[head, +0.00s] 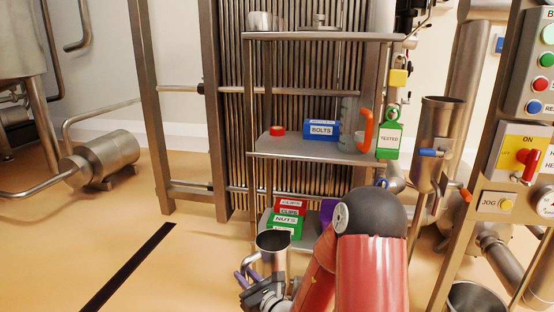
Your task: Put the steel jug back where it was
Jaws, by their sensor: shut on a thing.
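The steel jug (273,242) is upright at the bottom centre of the head view, its open rim facing up. My gripper (255,285) is shut on the jug, low on its left side near the handle; my arm stands to the right. The exact contact of the fingers is too small to tell. The jug is in front of the steel shelf rack (262,155) and overlaps its lowest shelf in the picture. I cannot tell how far the jug is from that shelf.
The middle shelf holds a blue BOLTS bin (321,130), a red item (277,131) and a grey jug with an orange handle (366,128). Red and green bins (287,222) sit on the lowest shelf. A control panel (520,155) and steel hopper (436,130) stand right.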

